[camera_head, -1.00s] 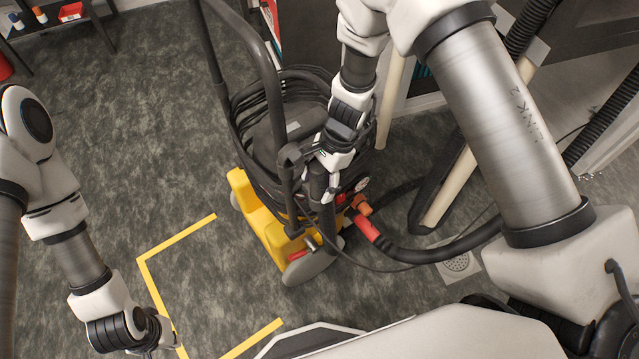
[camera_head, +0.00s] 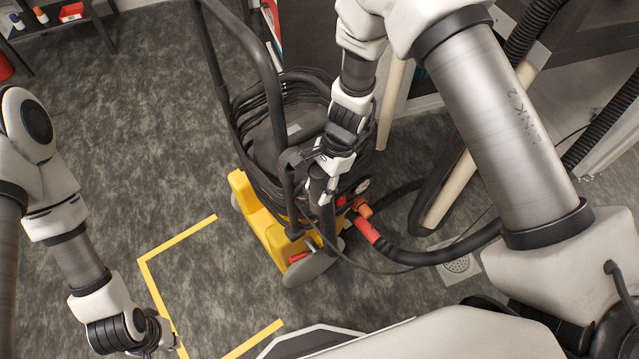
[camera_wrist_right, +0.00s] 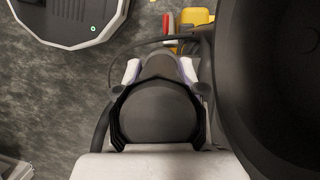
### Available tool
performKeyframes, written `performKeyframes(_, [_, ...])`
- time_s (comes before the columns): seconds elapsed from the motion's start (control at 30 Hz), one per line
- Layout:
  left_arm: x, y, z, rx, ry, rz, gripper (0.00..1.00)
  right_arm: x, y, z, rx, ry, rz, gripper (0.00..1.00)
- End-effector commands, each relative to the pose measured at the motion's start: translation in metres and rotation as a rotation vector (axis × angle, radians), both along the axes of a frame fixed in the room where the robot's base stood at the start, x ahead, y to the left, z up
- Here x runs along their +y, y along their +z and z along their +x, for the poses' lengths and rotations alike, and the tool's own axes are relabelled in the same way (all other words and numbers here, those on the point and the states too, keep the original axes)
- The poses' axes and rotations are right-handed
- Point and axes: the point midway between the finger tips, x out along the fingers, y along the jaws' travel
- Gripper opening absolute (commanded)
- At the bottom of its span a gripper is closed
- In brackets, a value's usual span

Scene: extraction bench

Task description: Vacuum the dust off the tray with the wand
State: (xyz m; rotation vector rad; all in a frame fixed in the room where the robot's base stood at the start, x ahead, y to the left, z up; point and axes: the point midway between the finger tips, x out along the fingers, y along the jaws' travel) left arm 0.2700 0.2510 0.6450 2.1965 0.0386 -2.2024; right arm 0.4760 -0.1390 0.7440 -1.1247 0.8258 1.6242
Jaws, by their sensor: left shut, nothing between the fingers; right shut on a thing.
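A black vacuum cleaner (camera_head: 275,135) with a yellow base (camera_head: 262,225) stands on the floor at the centre of the head view. My right gripper (camera_head: 322,186) is at its front side, shut on a dark, upright, tube-like thing (camera_head: 317,192) that looks like the wand. In the right wrist view the gripper (camera_wrist_right: 160,75) has its fingers on either side of this dark rounded thing (camera_wrist_right: 160,112). Its lower end is hard to make out against the vacuum. My left gripper (camera_head: 168,345) is shut and empty, low over the floor at the lower left. I cannot make out the tray.
A black hose (camera_head: 440,252) with a red cuff (camera_head: 367,229) runs right from the vacuum. Its tall push handle (camera_head: 268,70) rises beside my right wrist. Yellow floor tape (camera_head: 180,240) lies to the left. A shelf with a red bin (camera_head: 72,12) is at upper left. Open floor lies left.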

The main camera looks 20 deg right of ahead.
Motion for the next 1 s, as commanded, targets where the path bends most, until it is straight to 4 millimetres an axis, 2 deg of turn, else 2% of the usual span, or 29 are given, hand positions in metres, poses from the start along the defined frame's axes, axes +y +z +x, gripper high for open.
performKeyframes(1.0, [0.000, 0.035, 0.000, 0.000, 0.000, 0.000, 0.00, 0.000, 0.043, 0.002, -0.004, -0.003, 0.004, 0.00])
